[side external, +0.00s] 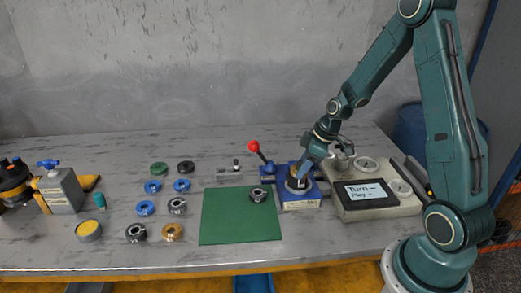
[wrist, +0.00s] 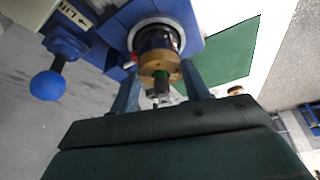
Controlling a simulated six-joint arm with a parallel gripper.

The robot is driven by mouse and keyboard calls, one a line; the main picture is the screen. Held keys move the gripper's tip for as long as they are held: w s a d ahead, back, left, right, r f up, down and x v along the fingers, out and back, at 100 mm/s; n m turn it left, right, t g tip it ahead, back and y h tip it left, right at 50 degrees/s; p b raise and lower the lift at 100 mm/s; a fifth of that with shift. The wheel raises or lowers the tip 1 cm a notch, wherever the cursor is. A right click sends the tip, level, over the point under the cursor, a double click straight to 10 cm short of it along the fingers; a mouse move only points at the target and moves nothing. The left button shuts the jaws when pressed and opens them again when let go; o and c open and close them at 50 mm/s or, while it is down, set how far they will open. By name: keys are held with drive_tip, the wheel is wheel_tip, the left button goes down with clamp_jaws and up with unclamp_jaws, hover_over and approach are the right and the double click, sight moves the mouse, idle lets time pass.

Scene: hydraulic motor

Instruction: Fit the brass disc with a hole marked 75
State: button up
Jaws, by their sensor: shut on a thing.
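A brass disc (wrist: 160,64) sits between the fingers of my gripper (wrist: 160,78) in the wrist view. My gripper is shut on it. No marking on the disc is legible. The disc is over the dark motor body (wrist: 155,40), which stands in a silver ring on the blue fixture (wrist: 120,28). Whether the disc is seated cannot be told. In the side view my gripper (side external: 299,174) points down over the blue fixture (side external: 300,201) and mostly covers the disc.
A green mat (side external: 240,222) left of the fixture carries a dark metal ring (side external: 257,195). Several blue, green and dark rings and another brass ring (side external: 172,232) lie further left. A red-knobbed lever (side external: 255,148) stands behind. A panel box (side external: 372,195) is close on the right.

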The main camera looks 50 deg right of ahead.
drive_tip(key=o, duration=1.6)
drive_tip(key=shift+r, duration=0.2)
wheel_tip(320, 180, up, 8)
idle(1.0)
drive_tip(key=shift+r, duration=0.15)
